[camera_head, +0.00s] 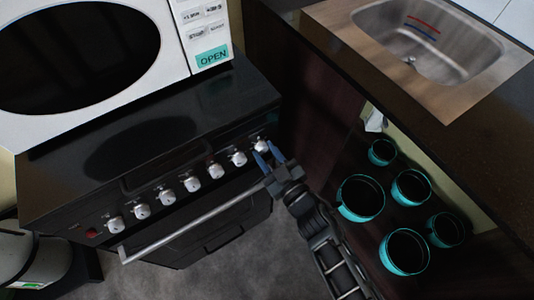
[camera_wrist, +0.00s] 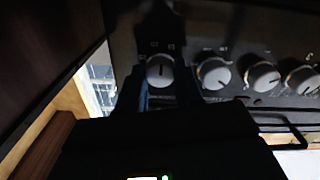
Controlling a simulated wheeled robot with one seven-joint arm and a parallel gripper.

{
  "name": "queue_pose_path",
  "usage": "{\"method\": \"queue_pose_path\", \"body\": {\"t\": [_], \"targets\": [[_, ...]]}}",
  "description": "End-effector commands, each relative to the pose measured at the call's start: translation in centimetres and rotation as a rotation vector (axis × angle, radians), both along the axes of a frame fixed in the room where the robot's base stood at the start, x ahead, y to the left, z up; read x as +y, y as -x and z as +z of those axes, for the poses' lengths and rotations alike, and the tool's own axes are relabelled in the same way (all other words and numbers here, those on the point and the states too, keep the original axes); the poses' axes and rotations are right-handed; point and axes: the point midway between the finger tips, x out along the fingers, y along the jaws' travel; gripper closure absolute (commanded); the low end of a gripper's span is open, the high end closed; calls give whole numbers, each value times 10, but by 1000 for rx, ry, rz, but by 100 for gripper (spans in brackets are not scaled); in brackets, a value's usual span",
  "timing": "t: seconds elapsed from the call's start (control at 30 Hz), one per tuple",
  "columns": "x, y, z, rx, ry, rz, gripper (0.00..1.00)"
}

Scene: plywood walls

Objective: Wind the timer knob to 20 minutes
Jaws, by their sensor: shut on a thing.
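A row of white knobs runs along the front of the black oven (camera_head: 150,150) in the head view. My gripper (camera_head: 269,157) is at the knob at the right end of the row (camera_head: 261,146), with its blue fingertips at that knob. In the wrist view this knob (camera_wrist: 160,71) sits between the two fingers, and my gripper (camera_wrist: 163,92) is shut on it. A dark pointer line on the knob stands about upright. The marks around it are too small and dark to read, so I cannot tell its minute setting.
The oven's handle bar (camera_head: 190,216) runs below the knobs. A white microwave (camera_head: 178,40) stands on top. To the right, several teal-rimmed pots (camera_head: 361,198) stand below a counter with a metal sink (camera_head: 430,45). Other knobs (camera_wrist: 213,73) are close beside the fingers.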

Motion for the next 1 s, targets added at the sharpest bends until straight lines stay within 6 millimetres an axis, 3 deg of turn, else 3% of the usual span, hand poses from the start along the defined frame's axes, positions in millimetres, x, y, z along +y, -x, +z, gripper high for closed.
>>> {"method": "queue_pose_path", "body": {"t": [1.0], "targets": [[-1,0,-1,-102,156,-2,96]]}}
